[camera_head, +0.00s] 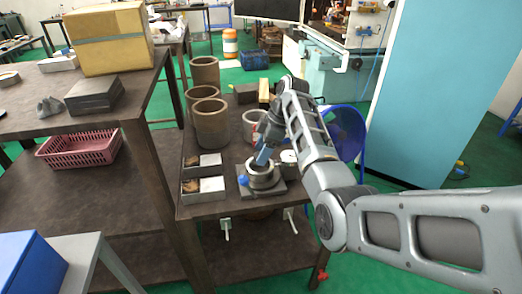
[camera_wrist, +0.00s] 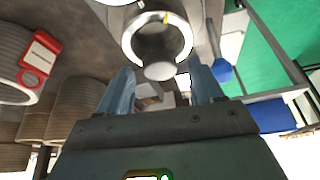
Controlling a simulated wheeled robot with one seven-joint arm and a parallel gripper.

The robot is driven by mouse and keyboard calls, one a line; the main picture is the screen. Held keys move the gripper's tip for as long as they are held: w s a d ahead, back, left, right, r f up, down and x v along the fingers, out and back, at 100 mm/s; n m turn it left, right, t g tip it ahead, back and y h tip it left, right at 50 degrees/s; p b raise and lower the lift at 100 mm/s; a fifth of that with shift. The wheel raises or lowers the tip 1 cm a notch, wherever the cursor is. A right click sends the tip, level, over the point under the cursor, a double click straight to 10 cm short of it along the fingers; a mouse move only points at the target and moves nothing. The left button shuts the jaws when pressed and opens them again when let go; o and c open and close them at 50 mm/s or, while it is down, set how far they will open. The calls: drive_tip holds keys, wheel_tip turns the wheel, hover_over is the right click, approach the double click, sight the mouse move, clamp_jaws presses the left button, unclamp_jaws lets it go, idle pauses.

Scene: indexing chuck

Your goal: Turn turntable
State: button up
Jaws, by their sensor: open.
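The turntable, a grey indexing chuck with a bright metal ring (camera_head: 264,175) on a square base, sits near the front edge of the dark table. A blue knob (camera_head: 243,180) is at its left side. My gripper (camera_head: 262,158) is just above the ring, its blue fingers pointing down. In the wrist view the ring (camera_wrist: 128,42) lies ahead of my open gripper (camera_wrist: 162,74), with the two fingers apart and nothing clearly held between them. The blue knob (camera_wrist: 222,70) shows right of the fingers there. Contact between fingers and ring cannot be told.
Two small trays (camera_head: 203,190) with blocks stand left of the chuck. Large brown cylinders (camera_head: 211,128) and a grey cup-like part (camera_head: 254,124) stand behind it. A blue round object (camera_head: 347,130) is right of my arm. A taller bench (camera_head: 140,105) with a cardboard box stands at left.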

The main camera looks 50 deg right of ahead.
drive_tip(key=shift+w+a+f, duration=0.1)
drive_tip(key=shift+f, duration=0.3)
drive_tip(key=shift+c, duration=0.3)
drive_tip(key=c, duration=1)
drive_tip(key=shift+o, duration=0.2)
